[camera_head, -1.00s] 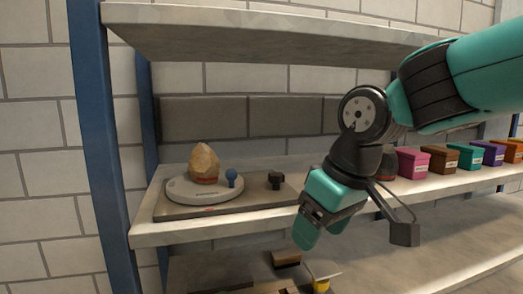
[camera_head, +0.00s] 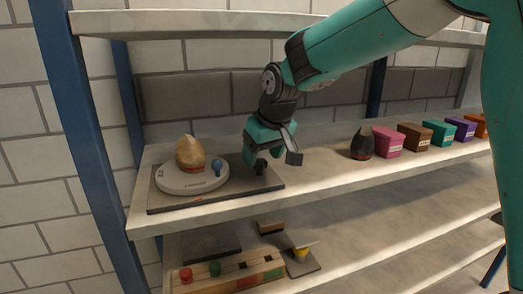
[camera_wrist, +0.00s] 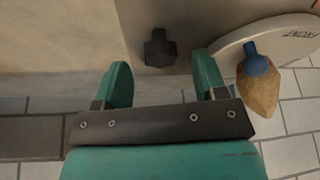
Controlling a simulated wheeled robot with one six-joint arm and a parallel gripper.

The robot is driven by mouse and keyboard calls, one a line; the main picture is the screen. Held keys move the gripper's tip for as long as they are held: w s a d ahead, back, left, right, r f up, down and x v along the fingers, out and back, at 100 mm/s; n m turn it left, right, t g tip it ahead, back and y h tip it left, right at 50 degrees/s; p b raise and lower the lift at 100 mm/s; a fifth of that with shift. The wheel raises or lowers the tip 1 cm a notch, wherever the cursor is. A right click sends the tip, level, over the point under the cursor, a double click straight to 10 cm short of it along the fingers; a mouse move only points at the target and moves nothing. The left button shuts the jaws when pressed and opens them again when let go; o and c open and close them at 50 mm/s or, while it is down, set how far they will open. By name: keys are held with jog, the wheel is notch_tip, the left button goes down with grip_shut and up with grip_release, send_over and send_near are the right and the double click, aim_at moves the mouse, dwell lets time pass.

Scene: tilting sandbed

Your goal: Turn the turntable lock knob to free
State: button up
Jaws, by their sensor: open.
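The turntable is a pale round disc (camera_head: 176,189) on a dark base plate (camera_head: 236,192), on the middle shelf. A tan rock-like lump (camera_head: 190,152) and a blue ball-topped knob (camera_head: 217,166) are on the disc. The black lock knob (camera_head: 260,166) stands on the base plate to the right of the disc. My teal gripper (camera_head: 257,160) is over the plate at the black knob. In the wrist view the black knob (camera_wrist: 160,48) shows just beyond the open fingers (camera_wrist: 158,82), roughly between them in the picture. Nothing is held. The knob's setting cannot be read.
A dark pointed object (camera_head: 362,145) and several coloured bins, the nearest a pink one (camera_head: 387,142), stand to the right on the shelf. The shelf (camera_head: 325,152) is clear between them and the plate. Another shelf (camera_head: 250,25) runs above. A block board (camera_head: 228,279) lies below.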

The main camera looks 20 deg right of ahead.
jog(key=shift+x, duration=1)
jog(key=shift+c, duration=0.2)
jog(key=c, duration=0.9)
